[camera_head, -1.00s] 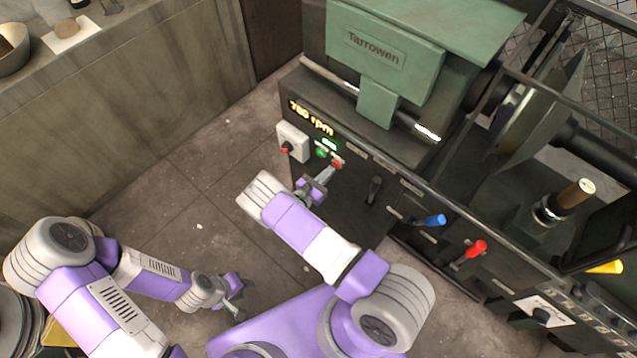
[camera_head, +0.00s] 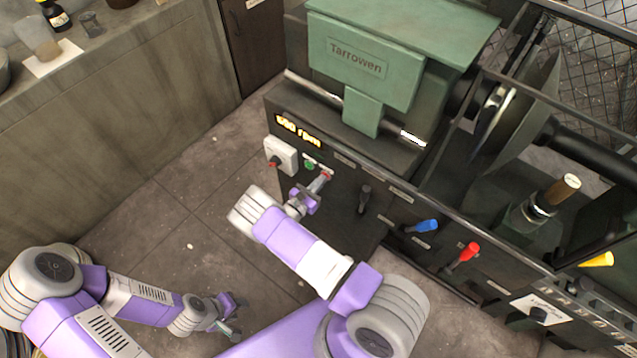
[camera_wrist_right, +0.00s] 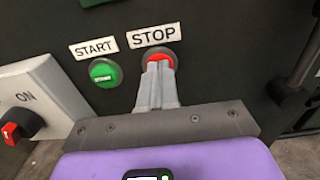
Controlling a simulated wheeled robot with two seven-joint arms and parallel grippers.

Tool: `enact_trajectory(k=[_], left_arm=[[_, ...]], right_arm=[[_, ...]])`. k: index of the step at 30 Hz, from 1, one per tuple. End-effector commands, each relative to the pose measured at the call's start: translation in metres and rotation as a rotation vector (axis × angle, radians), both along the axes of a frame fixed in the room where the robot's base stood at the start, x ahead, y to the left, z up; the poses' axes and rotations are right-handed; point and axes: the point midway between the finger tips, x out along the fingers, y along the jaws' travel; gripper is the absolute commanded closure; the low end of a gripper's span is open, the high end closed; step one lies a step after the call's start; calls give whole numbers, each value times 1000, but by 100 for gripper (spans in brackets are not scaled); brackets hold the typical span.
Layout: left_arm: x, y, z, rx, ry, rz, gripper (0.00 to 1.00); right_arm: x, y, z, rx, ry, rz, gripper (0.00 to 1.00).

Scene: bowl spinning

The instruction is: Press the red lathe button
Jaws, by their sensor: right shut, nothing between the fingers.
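The red STOP button (camera_wrist_right: 160,55) is on the dark front panel of the lathe, right of the green START button (camera_wrist_right: 105,73). It also shows small in the head view (camera_head: 327,174). My right gripper (camera_wrist_right: 157,72) is shut and empty, its fingertips at the red button and covering its lower part. They appear to touch it; how far it is pushed in cannot be told. In the head view my right gripper (camera_head: 321,183) points up at the panel. My left gripper (camera_head: 239,317) hangs low at the left, away from the lathe, fingers apart and empty.
A grey switch box with a red knob (camera_head: 274,162) is left of the buttons. A black lever (camera_head: 364,199), blue lever (camera_head: 425,226) and red lever (camera_head: 468,252) stick out to the right. A counter (camera_head: 110,110) is at the left.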

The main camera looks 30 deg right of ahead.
Motion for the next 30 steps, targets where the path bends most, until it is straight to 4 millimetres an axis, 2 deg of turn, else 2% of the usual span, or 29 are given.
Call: enact_trajectory(k=[1, 5, 10, 15, 21, 30], left_arm=[[0, 0, 0, 0, 0, 0, 60], [0, 0, 1, 0, 0, 0, 60], [0, 0, 1, 0, 0, 0, 60], [0, 0, 10, 0, 0, 0, 60], [0, 0, 14, 0, 0, 0, 60], [0, 0, 15, 0, 0, 0, 60]], right_arm=[[2, -10, 5, -11, -7, -7, 100], [-2, 3, 5, -11, -7, -7, 100], [-13, 38, 4, -7, -6, -5, 100], [-29, 79, 5, -6, -5, -4, 100], [-44, 113, 4, -7, -5, -6, 100], [-52, 129, 3, -7, -4, -9, 100]])
